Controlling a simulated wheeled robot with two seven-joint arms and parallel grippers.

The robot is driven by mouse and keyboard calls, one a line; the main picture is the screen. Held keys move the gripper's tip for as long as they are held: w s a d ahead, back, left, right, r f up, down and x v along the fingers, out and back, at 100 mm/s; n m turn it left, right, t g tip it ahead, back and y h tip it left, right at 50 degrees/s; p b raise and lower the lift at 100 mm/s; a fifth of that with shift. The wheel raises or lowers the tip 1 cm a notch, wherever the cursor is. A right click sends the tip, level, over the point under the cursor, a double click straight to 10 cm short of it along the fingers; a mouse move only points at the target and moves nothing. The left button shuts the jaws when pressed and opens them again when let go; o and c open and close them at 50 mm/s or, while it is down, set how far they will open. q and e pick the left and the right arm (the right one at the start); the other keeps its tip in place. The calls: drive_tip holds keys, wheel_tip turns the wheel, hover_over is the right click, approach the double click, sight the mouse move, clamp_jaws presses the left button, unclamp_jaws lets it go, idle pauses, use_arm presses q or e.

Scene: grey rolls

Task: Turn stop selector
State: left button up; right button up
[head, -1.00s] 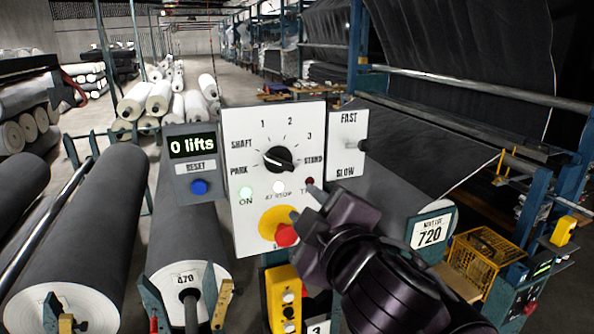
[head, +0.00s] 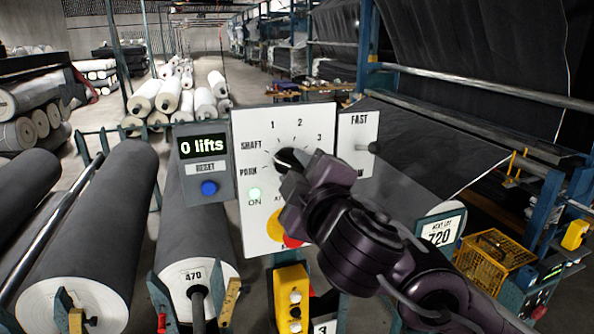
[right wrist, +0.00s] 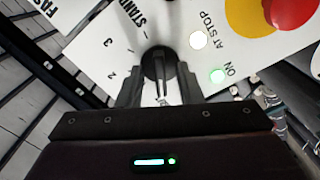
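The selector is a black round knob on a white panel (head: 250,228) with marks PARK, SHAFT, 1, 2, 3 and STAND. In the head view only the left part of the knob (head: 283,160) shows; my right gripper (head: 292,180) covers the rest. In the right wrist view the knob (right wrist: 157,62) lies between the two fingertips of my right gripper (right wrist: 159,80). The fingers stand apart, one on each side of the knob, with narrow gaps visible. Whether they touch it farther in is unclear. The pointer's exact setting is hard to read. My left gripper is out of view.
A red button on a yellow disc (head: 273,232) sits low on the panel, partly behind my gripper. A lift counter box (head: 207,170) with a blue button is at left, a FAST/SLOW lever plate (head: 358,135) at right.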

clamp_jaws()
drive_tip(key=shift+f+m, duration=0.1)
drive_tip(key=shift+m, duration=0.2)
drive_tip(key=shift+m+b, duration=1.8)
drive_tip(key=shift+m, duration=1.7)
